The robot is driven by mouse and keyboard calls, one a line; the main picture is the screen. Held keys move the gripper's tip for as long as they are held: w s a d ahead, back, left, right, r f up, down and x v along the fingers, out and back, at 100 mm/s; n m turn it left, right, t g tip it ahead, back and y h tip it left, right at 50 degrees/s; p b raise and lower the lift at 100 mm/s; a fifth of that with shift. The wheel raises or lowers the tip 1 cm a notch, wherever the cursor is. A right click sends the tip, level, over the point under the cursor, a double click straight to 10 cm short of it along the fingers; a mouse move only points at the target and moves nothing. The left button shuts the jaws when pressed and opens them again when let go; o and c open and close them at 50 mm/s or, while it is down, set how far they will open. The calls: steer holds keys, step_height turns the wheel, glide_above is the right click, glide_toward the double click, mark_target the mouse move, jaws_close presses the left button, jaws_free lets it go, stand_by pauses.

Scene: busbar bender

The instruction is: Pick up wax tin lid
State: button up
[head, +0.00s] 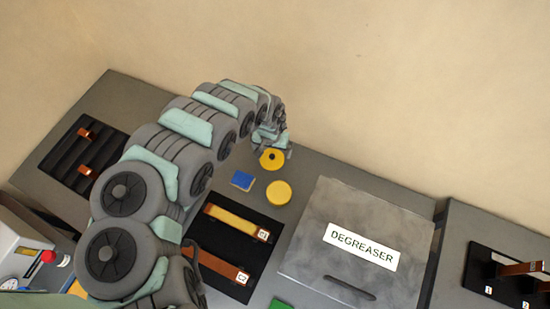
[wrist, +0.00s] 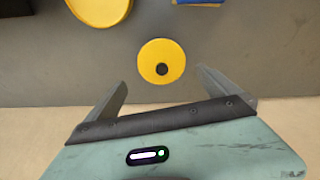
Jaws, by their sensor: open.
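The wax tin lid (head: 272,160) is a round yellow disc with a black knob, lying on the grey bench top near its back edge. It also shows in the wrist view (wrist: 152,50), centred just beyond my fingers. A plain yellow round tin (head: 279,192) stands apart from it, partly cut off in the wrist view (wrist: 100,10). My gripper (wrist: 162,82) is open and empty, with one finger toward each side of the lid. In the head view my gripper (head: 272,143) is at the lid's far side and its fingertips are hard to make out.
A blue and yellow block (head: 243,181) lies close to the lid and tin. A black mat (head: 225,253) with labelled bars lies in front. A grey box marked DEGREASER (head: 325,210) stands to the right. A black rack (head: 65,160) is at the far left. A wall rises behind the bench.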

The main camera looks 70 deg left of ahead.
mark_target(272, 156)
steer(key=shift+a+f, duration=0.1)
steer(key=shift+f, duration=0.45)
steer(key=shift+a+f+b, duration=0.15)
steer(key=shift+f+b, duration=0.1)
steer(key=shift+f, duration=1.05)
steer(key=shift+a+f+b, duration=0.1)
steer(key=shift+f+b, duration=0.1)
steer(key=shift+f, duration=1.1)
steer(key=shift+c, duration=0.2)
steer(key=c, duration=1.1)
steer(key=shift+r, duration=0.15)
